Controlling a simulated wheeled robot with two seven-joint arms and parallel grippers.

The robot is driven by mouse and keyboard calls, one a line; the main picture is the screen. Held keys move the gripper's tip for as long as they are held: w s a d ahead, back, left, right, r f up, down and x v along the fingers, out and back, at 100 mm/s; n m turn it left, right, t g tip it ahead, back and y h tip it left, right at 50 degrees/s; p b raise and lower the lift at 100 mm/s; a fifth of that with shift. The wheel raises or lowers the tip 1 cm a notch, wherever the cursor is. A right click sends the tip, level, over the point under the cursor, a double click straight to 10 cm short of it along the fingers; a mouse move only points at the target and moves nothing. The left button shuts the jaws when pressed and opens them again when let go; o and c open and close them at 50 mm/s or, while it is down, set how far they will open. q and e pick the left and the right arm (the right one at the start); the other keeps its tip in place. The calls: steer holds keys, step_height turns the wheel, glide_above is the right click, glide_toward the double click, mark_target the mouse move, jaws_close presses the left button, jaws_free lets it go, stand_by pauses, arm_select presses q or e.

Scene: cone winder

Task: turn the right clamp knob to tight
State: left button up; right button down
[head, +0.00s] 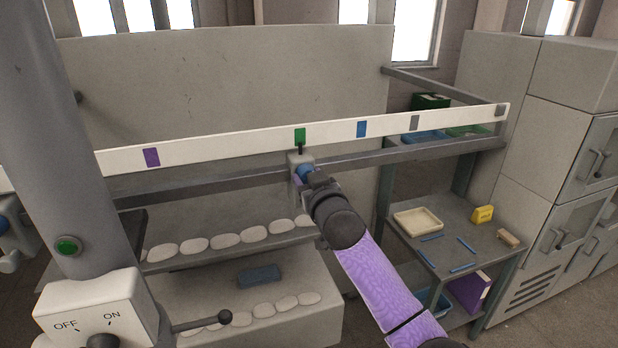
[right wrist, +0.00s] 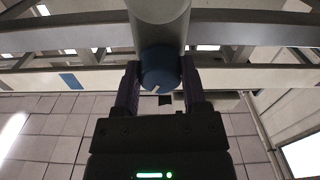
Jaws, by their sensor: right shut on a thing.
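The right clamp (head: 295,160) sits on the rail under the long white scale strip, its dark pointer just below the green mark. Its blue knob (head: 303,172) faces me, partly covered by my right gripper (head: 309,178). In the right wrist view the blue knob (right wrist: 160,66) lies between the two dark fingers of my right gripper (right wrist: 160,88), which is shut on it. A short white line shows on the knob's rim, pointing toward the gripper body and slightly left. The grey clamp body (right wrist: 160,22) is behind the knob. My left gripper is out of view.
The white scale strip (head: 230,144) also has purple, blue and grey marks. An OFF/ON switch box (head: 100,308) with a lever stands at the front left.

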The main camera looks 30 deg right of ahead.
steer(key=n+p, duration=0.1)
steer(key=n, duration=0.6)
steer(key=shift+d+r+p, duration=0.1)
steer(key=shift+p, duration=0.25)
steer(key=n+p, duration=0.1)
steer(key=n, duration=0.5)
steer(key=shift+n, duration=0.3)
steer(key=shift+c, duration=0.7)
jaws_free()
